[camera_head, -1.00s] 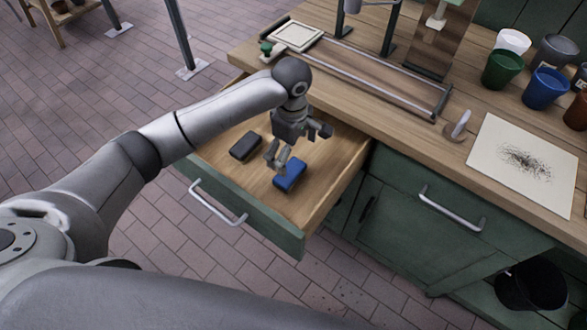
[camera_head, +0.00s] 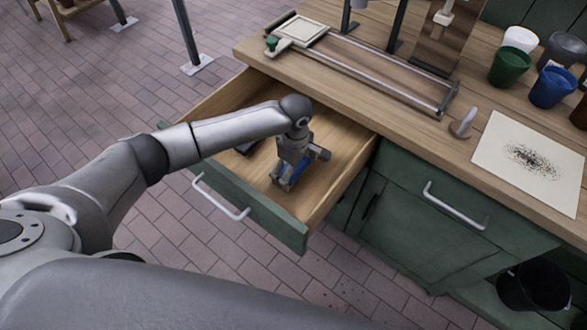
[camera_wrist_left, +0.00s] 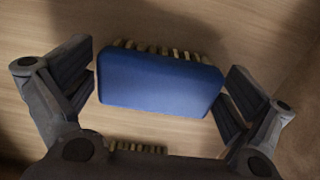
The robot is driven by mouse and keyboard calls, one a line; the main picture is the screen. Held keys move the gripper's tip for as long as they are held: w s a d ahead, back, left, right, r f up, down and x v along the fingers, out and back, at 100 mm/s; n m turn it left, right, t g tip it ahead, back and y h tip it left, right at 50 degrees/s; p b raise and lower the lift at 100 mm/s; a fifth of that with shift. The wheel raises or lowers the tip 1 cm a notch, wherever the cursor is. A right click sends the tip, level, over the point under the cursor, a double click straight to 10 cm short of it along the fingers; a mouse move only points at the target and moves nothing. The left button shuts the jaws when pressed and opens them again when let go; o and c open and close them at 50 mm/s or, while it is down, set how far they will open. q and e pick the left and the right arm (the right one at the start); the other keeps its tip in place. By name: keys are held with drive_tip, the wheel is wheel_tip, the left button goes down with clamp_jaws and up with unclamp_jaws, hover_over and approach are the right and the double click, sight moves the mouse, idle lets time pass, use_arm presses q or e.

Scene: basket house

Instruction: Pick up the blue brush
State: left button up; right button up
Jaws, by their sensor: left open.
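The blue brush (camera_wrist_left: 160,84) lies on the floor of the open drawer, with pale bristles showing along its upper edge in the left wrist view. In the head view the blue brush (camera_head: 294,174) is mostly hidden by my left gripper (camera_head: 284,184). My left gripper (camera_wrist_left: 160,90) is open, with one finger at each end of the brush. The left finger is close to the brush's end, and the right finger is close to the other end. I cannot tell whether either touches. My right gripper is not in view.
The wooden drawer (camera_head: 335,170) has a green front with a metal handle. A dark block (camera_head: 249,147) lies in it, partly behind my left arm. The bench top (camera_head: 400,130) above holds a paper sheet (camera_head: 530,155) and several cups.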

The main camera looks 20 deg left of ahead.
use_arm(q)
drive_tip(key=c, duration=0.8)
drive_tip(key=shift+r, duration=0.1)
wheel_tip(320, 180, up, 10)
drive_tip(key=shift+f+p, duration=0.1)
drive_tip(key=shift+p, duration=0.3)
